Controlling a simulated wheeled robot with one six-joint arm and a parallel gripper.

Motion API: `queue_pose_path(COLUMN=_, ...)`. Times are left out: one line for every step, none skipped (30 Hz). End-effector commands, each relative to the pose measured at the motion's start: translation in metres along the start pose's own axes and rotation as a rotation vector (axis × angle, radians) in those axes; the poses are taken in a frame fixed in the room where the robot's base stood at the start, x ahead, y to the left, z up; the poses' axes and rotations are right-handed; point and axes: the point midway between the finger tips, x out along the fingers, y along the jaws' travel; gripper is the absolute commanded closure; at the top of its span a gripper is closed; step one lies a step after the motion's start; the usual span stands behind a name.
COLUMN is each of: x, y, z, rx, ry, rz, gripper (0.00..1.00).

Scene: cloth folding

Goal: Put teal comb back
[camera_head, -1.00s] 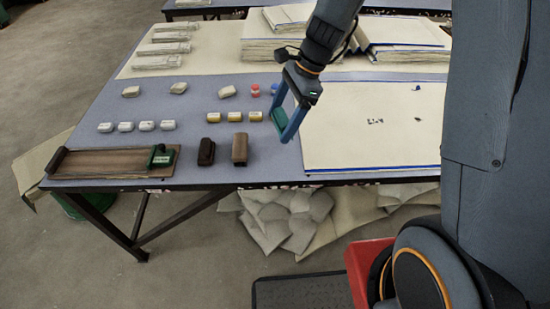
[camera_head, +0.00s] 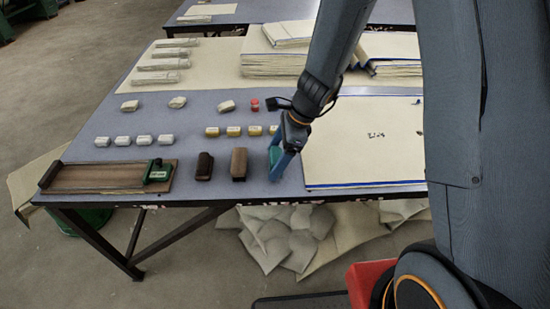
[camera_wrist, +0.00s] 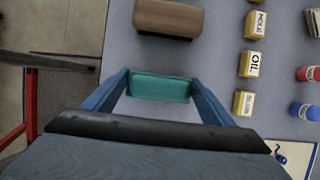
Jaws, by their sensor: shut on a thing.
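The teal comb (camera_wrist: 160,87) is a flat teal block between the two blue fingers of my gripper in the wrist view. In the head view my gripper (camera_head: 280,163) is low over the table's front part, shut on the teal comb (camera_head: 274,156), with a finger partly covering it. The comb is just right of a brown block (camera_head: 239,164), which also shows ahead of it in the wrist view (camera_wrist: 168,18). I cannot tell whether the comb touches the table.
A darker brown block (camera_head: 204,167) stands further left, beside a wooden board (camera_head: 100,177) with a green device (camera_head: 158,171). Several yellow boxes (camera_head: 233,131) lie behind. A cream sheet with blue edges (camera_head: 365,145) lies to the right. The grey table (camera_head: 120,208) ends just in front.

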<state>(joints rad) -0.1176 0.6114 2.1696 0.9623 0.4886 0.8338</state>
Motion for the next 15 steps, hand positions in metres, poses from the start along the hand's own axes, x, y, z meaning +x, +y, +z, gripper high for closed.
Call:
queue_pose_path(x=0.0017, y=-0.0002, z=-0.0007, rx=0.0, ry=0.0, rz=0.0, gripper=0.43)
queue_pose_path(x=0.002, y=-0.0002, z=-0.0008, rx=0.0, ry=0.0, rz=0.0, gripper=0.43)
queue_pose_path(x=0.0019, y=-0.0003, z=-0.0008, rx=0.0, ry=0.0, rz=-0.001, gripper=0.43)
queue_pose_path(x=0.0017, y=-0.0003, z=-0.0007, rx=-0.001, ry=0.0, rz=-0.001, gripper=0.43)
queue_pose_path(x=0.0016, y=-0.0003, z=-0.0006, rx=-0.001, ry=0.0, rz=-0.001, gripper=0.43)
queue_pose_path(x=0.0015, y=-0.0003, z=-0.0006, rx=-0.001, ry=0.0, rz=-0.001, gripper=0.43)
queue_pose_path(x=0.0015, y=-0.0003, z=-0.0006, rx=-0.001, ry=0.0, rz=-0.001, gripper=0.43)
queue_pose_path(x=0.0016, y=-0.0003, z=-0.0007, rx=-0.001, ry=0.0, rz=-0.001, gripper=0.43)
queue_pose_path(x=0.0023, y=-0.0003, z=-0.0009, rx=-0.001, ry=0.0, rz=-0.001, gripper=0.43)
queue_pose_path(x=0.0031, y=-0.0003, z=-0.0013, rx=-0.001, ry=0.0, rz=0.0, gripper=0.43)
queue_pose_path(x=0.0041, y=-0.0003, z=-0.0017, rx=-0.001, ry=0.0, rz=0.0, gripper=0.43)
queue_pose_path(x=0.0053, y=-0.0003, z=-0.0022, rx=-0.001, ry=0.0, rz=0.0, gripper=0.43)
queue_pose_path(x=0.005, y=-0.0002, z=-0.0021, rx=-0.001, ry=0.0, rz=0.0, gripper=0.19)
queue_pose_path(x=0.0046, y=-0.0002, z=-0.0019, rx=-0.001, ry=0.0, rz=0.0, gripper=0.14)
queue_pose_path(x=0.0045, y=-0.0001, z=-0.0019, rx=-0.001, ry=0.0, rz=0.0, gripper=0.07)
